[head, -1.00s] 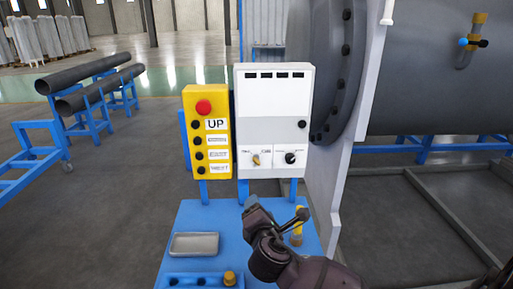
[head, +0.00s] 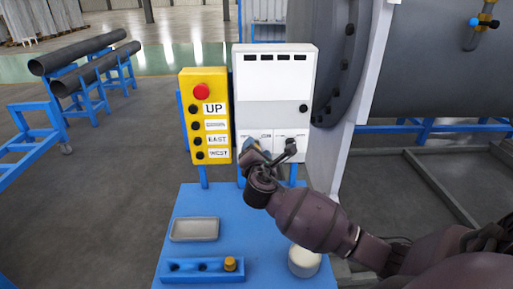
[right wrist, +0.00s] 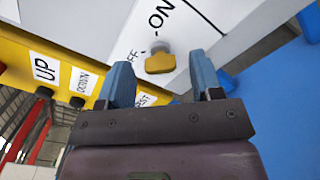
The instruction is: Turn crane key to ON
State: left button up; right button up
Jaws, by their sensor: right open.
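The yellow crane key (right wrist: 160,63) sits on the white control box (head: 273,95), between my right gripper's fingers as seen in the right wrist view. The ON label (right wrist: 160,14) is above it, and a partly hidden OFF label (right wrist: 131,57) is to its left. I cannot tell exactly which label the key points to. My right gripper (head: 257,150) is at the lower front of the box and covers the key in the head view. Its blue fingers (right wrist: 160,80) are open and stand on either side of the key, with no clear contact. My left gripper is not in view.
A yellow button box (head: 205,118) with a red button stands left of the white box. The blue table (head: 215,205) below holds a grey tray (head: 195,229), a blue block with holes (head: 190,270) and a white cylinder (head: 303,261). A large flanged shell (head: 420,60) stands at right.

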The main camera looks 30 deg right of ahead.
jog(key=shift+w+d, duration=0.35)
jog(key=shift+w, duration=0.2)
jog(key=shift+c, duration=0.4)
jog(key=c, duration=0.9)
jog(key=shift+o, duration=0.2)
